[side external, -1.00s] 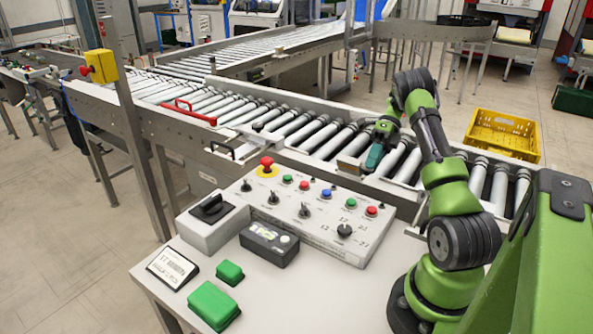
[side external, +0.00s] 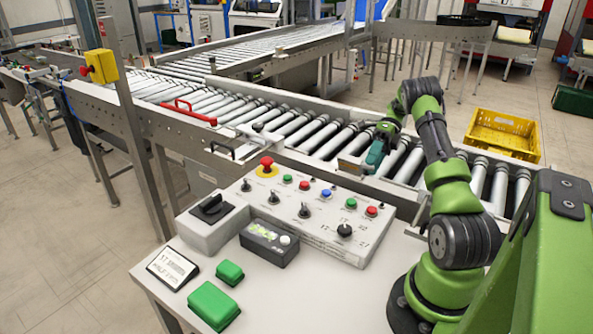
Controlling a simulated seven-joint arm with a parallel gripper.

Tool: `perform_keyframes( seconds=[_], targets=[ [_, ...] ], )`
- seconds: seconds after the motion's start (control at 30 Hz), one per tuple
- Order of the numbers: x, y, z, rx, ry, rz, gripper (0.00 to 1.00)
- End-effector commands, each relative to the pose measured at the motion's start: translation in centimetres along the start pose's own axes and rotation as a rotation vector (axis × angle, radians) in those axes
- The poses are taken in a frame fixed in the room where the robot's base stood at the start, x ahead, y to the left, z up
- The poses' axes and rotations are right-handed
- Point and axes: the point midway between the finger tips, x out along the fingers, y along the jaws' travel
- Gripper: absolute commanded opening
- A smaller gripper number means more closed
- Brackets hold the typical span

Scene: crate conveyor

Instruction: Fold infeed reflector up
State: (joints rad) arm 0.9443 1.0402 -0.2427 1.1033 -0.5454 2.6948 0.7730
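My gripper (side external: 372,157), with a teal-green body, is low over the roller conveyor's near rail, in front of the arm's wrist. A small tan-and-grey plate (side external: 350,166) stands on the near rail just left of the gripper; I cannot tell for sure whether it is the infeed reflector or whether the gripper touches it. The fingers are too small and too hidden to tell whether they are open or shut. Another small bracket (side external: 258,128) sits on the rail farther left.
A red bar handle (side external: 190,110) lies across the conveyor at left. A control panel (side external: 300,212) with buttons and knobs, a black box (side external: 268,242) and green blocks (side external: 214,306) stand on the near table. A yellow crate (side external: 503,134) is beyond the conveyor. The visible rollers are empty.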

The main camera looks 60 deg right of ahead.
Motion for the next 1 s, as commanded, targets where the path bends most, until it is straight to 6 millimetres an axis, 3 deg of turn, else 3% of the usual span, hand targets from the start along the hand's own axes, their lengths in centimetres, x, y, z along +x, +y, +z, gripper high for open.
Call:
perform_keyframes(
  seconds=[0.3,0.53,1.0],
  targets=[
    [-0.2,0.3,0.0,0.000,-0.002,-0.001,0.43],
    [-2.0,3.3,0.0,-0.003,-0.005,-0.004,0.43],
    [2.7,6.6,-4.6,0.001,0.000,0.001,0.43]
  ],
)
